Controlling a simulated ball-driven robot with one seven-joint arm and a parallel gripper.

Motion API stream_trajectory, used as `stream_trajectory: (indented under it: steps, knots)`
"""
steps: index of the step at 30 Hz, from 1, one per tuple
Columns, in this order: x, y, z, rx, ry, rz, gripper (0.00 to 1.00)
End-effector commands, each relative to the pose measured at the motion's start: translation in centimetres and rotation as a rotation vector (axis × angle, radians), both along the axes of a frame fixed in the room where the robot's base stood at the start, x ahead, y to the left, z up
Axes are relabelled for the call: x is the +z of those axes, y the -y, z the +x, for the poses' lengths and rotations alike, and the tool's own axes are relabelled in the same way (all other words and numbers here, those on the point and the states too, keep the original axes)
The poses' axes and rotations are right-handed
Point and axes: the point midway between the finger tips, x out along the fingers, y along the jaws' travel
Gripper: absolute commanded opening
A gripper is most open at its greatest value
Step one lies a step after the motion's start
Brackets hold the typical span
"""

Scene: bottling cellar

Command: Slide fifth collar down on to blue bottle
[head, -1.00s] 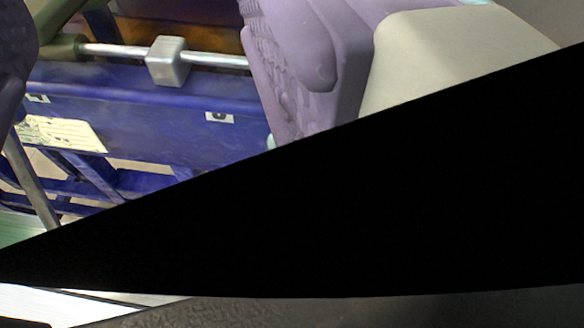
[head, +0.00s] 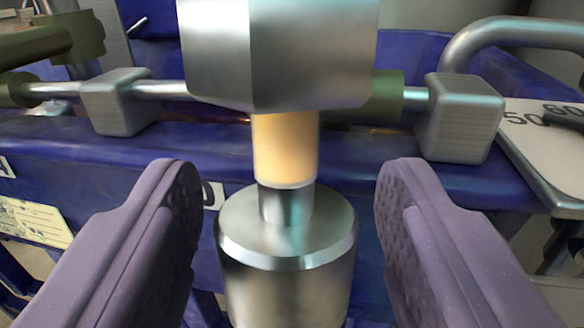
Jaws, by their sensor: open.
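My gripper (head: 288,195) is open, with a purple padded finger on each side of a steel cylinder (head: 288,270). Gaps show between both fingers and the cylinder. The cylinder has a bevelled flat top and hangs below a short steel neck, an amber sleeve (head: 285,150) and a faceted steel block (head: 285,50). It may be the collar, but I cannot tell, nor can I tell whether it is the fifth. Its lower end is cut off by the picture's bottom edge. I see no blue bottle.
A blue beam (head: 110,160) runs across behind the fingers. A steel rail with grey blocks (head: 118,100) (head: 458,120) crosses above it. At right are a bent pipe (head: 510,35) and a dial plate (head: 545,165) marked 50 and 60. A paper label (head: 35,220) is at left.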

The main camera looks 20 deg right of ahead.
Motion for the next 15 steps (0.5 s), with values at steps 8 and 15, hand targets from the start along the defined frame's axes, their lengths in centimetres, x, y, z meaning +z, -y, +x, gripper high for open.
stream_trajectory:
  steps: [8,15]
  knots:
    - [0.03,-0.01,0.06,0.001,-0.001,0.0,0.46]
    - [-0.06,-0.03,0.04,0.001,0.0,0.0,0.29]
